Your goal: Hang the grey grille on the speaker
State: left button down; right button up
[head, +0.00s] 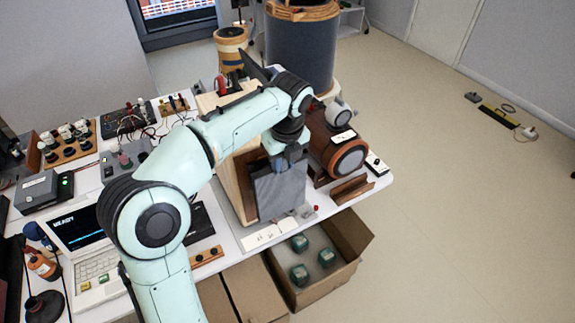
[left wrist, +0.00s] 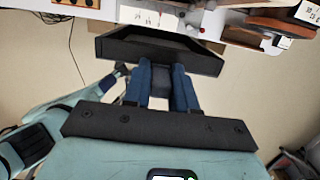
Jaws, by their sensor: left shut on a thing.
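The grey grille (head: 279,190) is a dark flat panel. It hangs roughly upright before the front of the wooden speaker (head: 241,183), covering much of that face. My left gripper (head: 287,154) is shut on the grille's upper edge. In the left wrist view, the blue fingers (left wrist: 167,88) meet the dark grille (left wrist: 160,54), seen nearly edge-on. I cannot tell whether the grille touches the speaker. My arm hides part of the speaker. A teal limb of mine shows at the left of the wrist view; its dark end (left wrist: 121,69) may be my right gripper, too small to read.
A brown rounded device (head: 340,150) stands close right of the grille. Small cards (head: 262,238) lie at the table's front edge. An open cardboard box (head: 345,262) with green-topped items stands below. A laptop (head: 75,235) sits at left. The floor at right is mostly clear.

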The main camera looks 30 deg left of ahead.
pick_arm(q)
jog(key=w+a+p, duration=0.1)
jog(key=w+a, duration=0.2)
jog(key=a, duration=0.2)
jog(key=shift+a+p, duration=0.2)
jog(key=shift+p, duration=0.1)
pick_arm(e)
jog(key=shift+w+r, duration=1.15)
jog(key=shift+w, duration=0.2)
pick_arm(q)
jog(key=shift+s, duration=0.1)
pick_arm(e)
jog(key=shift+s, duration=0.1)
pick_arm(q)
jog(key=shift+s+d, duration=0.1)
jog(key=shift+d, duration=0.15)
pick_arm(e)
jog(key=shift+w+r, duration=0.2)
jog(key=shift+w, duration=0.15)
pick_arm(q)
jog(key=shift+w+a, duration=0.3)
jog(key=shift+a, duration=0.2)
dwell(1.4)
jog(key=shift+f, duration=0.6)
pick_arm(e)
jog(key=shift+s+f, duration=0.2)
jog(key=shift+s, duration=0.1)
dwell(1.2)
